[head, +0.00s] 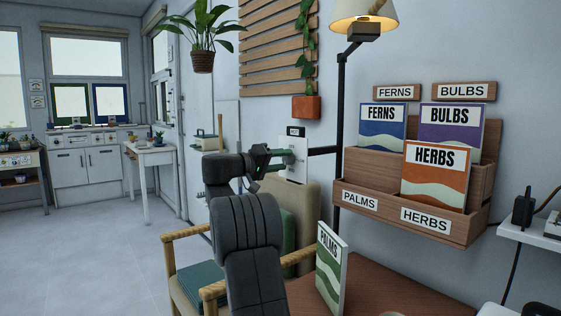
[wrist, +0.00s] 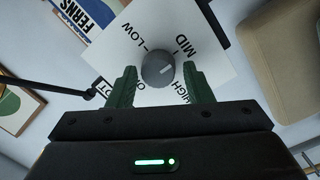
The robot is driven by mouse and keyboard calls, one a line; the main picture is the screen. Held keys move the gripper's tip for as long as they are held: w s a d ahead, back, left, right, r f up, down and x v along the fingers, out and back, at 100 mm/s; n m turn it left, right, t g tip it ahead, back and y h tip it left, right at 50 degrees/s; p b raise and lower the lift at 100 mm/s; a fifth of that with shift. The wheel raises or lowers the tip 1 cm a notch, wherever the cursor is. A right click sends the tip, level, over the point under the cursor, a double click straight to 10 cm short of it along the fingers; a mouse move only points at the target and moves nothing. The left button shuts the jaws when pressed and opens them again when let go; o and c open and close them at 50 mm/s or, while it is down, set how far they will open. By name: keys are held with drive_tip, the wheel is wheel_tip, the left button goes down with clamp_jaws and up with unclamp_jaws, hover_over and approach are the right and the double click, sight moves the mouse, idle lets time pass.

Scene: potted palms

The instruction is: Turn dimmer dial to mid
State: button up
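The grey round dimmer dial (wrist: 157,70) sits on a white plate (wrist: 215,75) marked LOW, MID, HIGH and a partly hidden word that looks like OFF. Its pale pointer line faces right in the wrist view, seemingly between MID and HIGH. My gripper (wrist: 160,84) is open, with one green finger on each side of the dial. A small gap shows between each finger and the dial. In the head view, my gripper (head: 280,153) reaches the white plate (head: 295,166) on the wall; the dial there is hidden or too small to tell.
A wooden rack (head: 460,210) with seed books is on the wall to the right. A black lamp pole (head: 339,110) stands between plate and rack. Below are an armchair (head: 185,250) and a table (head: 385,290) with a PALMS book (head: 330,268).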

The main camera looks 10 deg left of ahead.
drive_tip(key=shift+o, duration=0.4)
drive_tip(key=shift+s+a+r, duration=0.1)
drive_tip(key=shift+s+a, duration=0.1)
drive_tip(key=shift+a, duration=0.05)
drive_tip(key=p+v, duration=0.2)
drive_tip(key=v, duration=1.1)
drive_tip(key=b+x, duration=0.2)
drive_tip(key=x, duration=1.1)
drive_tip(key=shift+w+d, duration=0.25)
drive_tip(key=shift+d, duration=0.05)
drive_tip(key=shift+s+a, duration=0.1)
drive_tip(key=shift+a, duration=0.05)
